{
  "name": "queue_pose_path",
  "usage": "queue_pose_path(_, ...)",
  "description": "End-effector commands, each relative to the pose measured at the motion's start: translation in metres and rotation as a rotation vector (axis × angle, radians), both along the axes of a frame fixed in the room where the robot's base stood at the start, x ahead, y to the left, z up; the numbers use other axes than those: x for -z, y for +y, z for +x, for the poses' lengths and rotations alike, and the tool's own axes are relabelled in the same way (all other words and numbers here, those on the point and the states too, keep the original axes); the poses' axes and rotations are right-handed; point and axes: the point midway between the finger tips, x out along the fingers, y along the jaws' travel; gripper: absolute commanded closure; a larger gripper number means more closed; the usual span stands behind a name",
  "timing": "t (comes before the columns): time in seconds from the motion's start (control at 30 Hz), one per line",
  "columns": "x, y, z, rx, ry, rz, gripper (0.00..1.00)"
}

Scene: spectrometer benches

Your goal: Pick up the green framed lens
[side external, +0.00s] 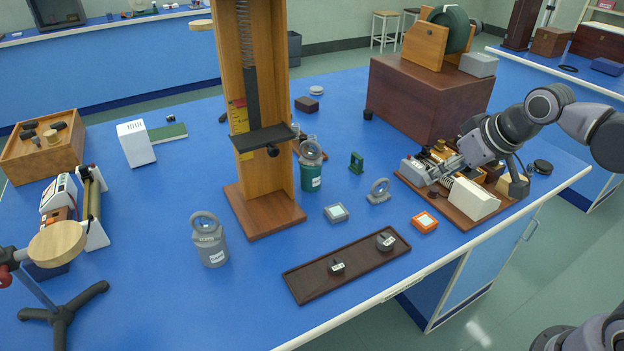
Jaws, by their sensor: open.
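A small upright green frame (356,162), which looks like the green framed lens, stands on the blue bench right of the tall wooden stand. Its glass is too small to make out. My gripper (415,172) reaches in from the right, over or beside the left end of a wooden board with apparatus. It is open, to the right of the green frame and apart from it. What lies between its fingers is hard to tell.
A grey framed lens (379,191) and a green jar (311,177) topped by a lens stand near the green frame. The tall wooden stand (270,215), large brown box (415,105) and apparatus board (460,212) are obstacles. A dark tray (310,284) lies in front.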

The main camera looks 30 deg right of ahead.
Motion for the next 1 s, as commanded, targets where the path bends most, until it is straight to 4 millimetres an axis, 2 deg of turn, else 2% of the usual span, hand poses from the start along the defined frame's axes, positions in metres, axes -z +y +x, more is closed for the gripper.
queue_pose_path(0.03, -0.005, -0.002, 0.016, 0.001, 0.008, 0.0, 0.58)
queue_pose_path(0.23, -0.015, -0.01, 0.073, 0.0, 0.041, -0.002, 0.58)
queue_pose_path(0.47, -0.008, -0.021, 0.141, -0.002, 0.08, -0.004, 0.58)
queue_pose_path(0.67, 0.013, -0.032, 0.198, -0.004, 0.113, -0.003, 0.58)
queue_pose_path(0.8, 0.036, -0.041, 0.235, -0.007, 0.135, -0.001, 0.58)
queue_pose_path(1.0, 0.075, -0.054, 0.279, -0.009, 0.165, 0.001, 0.58)
